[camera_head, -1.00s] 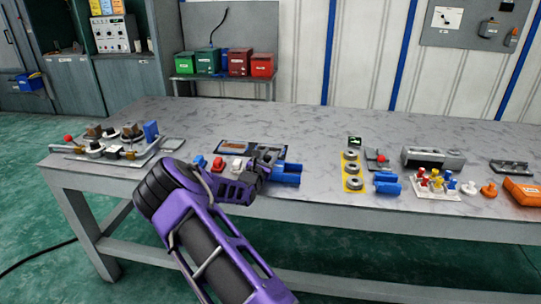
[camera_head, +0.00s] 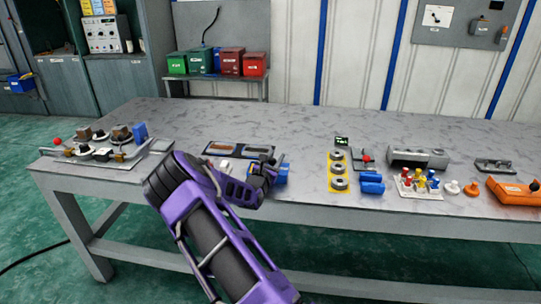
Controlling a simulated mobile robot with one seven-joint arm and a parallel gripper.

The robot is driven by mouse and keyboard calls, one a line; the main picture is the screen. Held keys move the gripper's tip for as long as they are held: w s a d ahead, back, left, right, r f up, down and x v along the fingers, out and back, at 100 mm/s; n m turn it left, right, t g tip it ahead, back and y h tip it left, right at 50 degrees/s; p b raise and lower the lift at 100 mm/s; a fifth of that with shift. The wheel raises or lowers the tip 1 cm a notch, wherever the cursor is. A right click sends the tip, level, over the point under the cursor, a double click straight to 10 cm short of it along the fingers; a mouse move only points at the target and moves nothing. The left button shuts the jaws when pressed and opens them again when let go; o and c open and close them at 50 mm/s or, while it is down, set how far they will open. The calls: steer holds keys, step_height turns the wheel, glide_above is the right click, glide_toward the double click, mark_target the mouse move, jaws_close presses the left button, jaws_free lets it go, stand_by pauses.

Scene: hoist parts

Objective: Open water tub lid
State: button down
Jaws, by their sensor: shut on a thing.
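I cannot tell the blue part's full shape.
A tray of parts (camera_head: 97,162) lies at the left end of the bench (camera_head: 300,115). The back half is clear.

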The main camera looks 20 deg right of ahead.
steer(key=shift+s+d+f, duration=0.1)
steer(key=shift+d, duration=0.05)
steer(key=c, duration=0.5)
jaws_free()
steer(key=shift+c, duration=0.2)
steer(key=p+v, duration=0.1)
steer(key=v, duration=1.6)
steer(key=shift+a+p, duration=0.25)
steer(key=shift+p, duration=0.05)
steer(key=shift+s+r, duration=0.1)
steer(key=shift+r, duration=0.15)
